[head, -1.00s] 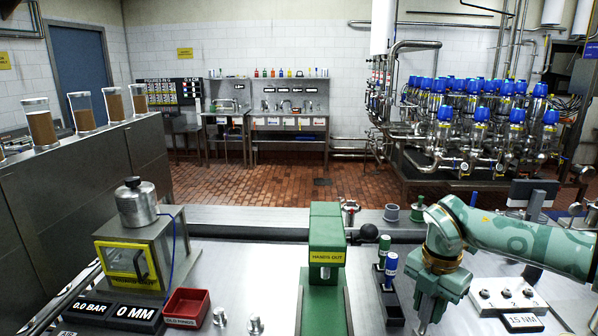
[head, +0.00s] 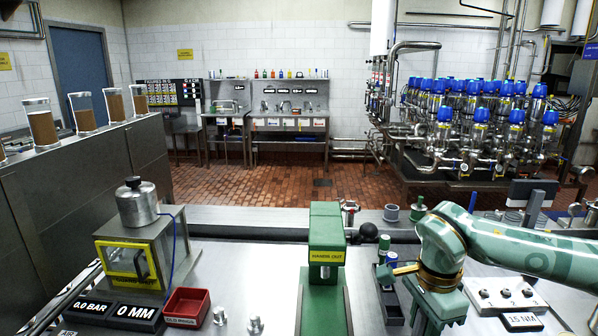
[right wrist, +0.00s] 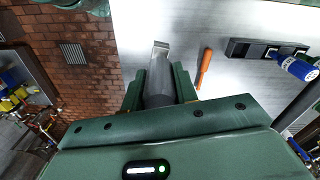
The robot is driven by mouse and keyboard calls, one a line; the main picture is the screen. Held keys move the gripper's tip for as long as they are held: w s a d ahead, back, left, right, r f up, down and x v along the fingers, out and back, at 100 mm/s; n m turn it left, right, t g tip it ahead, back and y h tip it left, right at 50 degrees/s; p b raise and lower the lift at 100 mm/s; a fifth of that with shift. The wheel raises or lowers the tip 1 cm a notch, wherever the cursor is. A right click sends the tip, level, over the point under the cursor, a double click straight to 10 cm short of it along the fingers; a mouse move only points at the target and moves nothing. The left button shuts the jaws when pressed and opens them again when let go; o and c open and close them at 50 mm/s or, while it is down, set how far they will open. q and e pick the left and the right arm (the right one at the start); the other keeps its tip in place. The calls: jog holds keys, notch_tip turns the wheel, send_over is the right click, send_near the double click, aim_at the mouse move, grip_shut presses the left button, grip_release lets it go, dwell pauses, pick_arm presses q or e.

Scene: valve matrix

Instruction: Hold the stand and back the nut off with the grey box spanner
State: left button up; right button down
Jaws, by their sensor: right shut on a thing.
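My right gripper (right wrist: 158,86) is shut on a grey tool that looks like the grey box spanner (right wrist: 158,70). The tool points away from the jaws, over the bench, and its far end is lighter. In the head view the right arm comes in from the right, and its gripper (head: 435,310) hangs at the bottom edge, with the fingertips out of frame. I cannot pick out the stand or the nut for sure. My left gripper is in neither view.
A green press (head: 326,240) marked HANDS OUT stands mid-bench. A dark marker tray (head: 391,300) is left of my right gripper. A numbered block (head: 505,295) lies right. A red bin (head: 187,306) is left. An orange handle (right wrist: 205,68) lies on the bench.

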jog(key=s+a+r+n+b, duration=0.1)
jog(key=s+n, duration=0.6)
jog(key=n, duration=0.8)
jog(key=shift+s+r+n, duration=0.15)
jog(key=shift+r+n, duration=0.25)
jog(key=shift+r, duration=0.15)
jog(key=shift+f, duration=0.1)
